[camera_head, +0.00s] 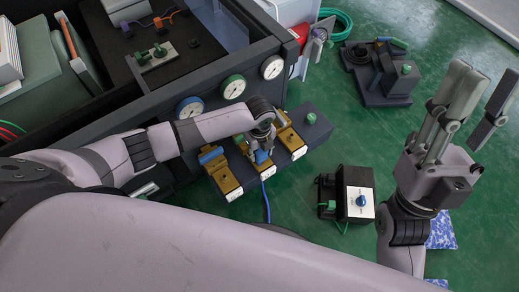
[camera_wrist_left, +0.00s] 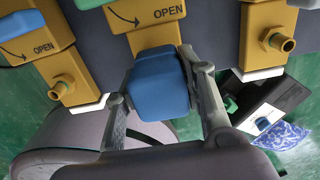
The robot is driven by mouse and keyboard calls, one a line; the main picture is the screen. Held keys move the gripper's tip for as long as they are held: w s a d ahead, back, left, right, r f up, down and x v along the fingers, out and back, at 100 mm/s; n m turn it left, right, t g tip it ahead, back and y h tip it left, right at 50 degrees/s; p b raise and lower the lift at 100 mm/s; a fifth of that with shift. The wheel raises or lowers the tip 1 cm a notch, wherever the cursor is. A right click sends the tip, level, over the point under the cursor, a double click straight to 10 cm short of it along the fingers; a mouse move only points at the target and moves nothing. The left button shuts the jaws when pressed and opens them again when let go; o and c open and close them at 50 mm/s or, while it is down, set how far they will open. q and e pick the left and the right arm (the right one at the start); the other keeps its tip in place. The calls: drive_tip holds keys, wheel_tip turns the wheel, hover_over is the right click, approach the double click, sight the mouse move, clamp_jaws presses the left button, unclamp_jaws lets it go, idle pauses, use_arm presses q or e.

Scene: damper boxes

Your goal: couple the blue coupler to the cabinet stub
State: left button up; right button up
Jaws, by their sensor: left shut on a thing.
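The blue coupler (camera_wrist_left: 160,88) is between the two fingers of my left gripper (camera_wrist_left: 163,92), which is shut on it. In the head view the coupler (camera_head: 262,157) shows below the left gripper (camera_head: 261,142), with a blue hose (camera_head: 267,205) hanging toward the floor. The coupler is in front of the middle yellow block (camera_wrist_left: 156,12) of the cabinet. That block's stub is hidden behind the coupler, so I cannot tell whether they are joined. Bare brass stubs show on the left block (camera_wrist_left: 62,86) and right block (camera_wrist_left: 281,43). My right gripper (camera_head: 478,108) is open and empty.
The dark cabinet carries three gauges (camera_head: 233,87) above the blocks. A black box with a white face and blue knob (camera_head: 360,200) stands on the green floor. A dark device (camera_head: 385,75) and a coiled green hose (camera_head: 335,22) lie farther back. Floor between them is clear.

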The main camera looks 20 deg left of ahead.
use_arm(q)
drive_tip(key=shift+f, duration=0.15)
idle(0.5)
drive_tip(key=o, duration=1.3)
drive_tip(key=shift+o, duration=0.2)
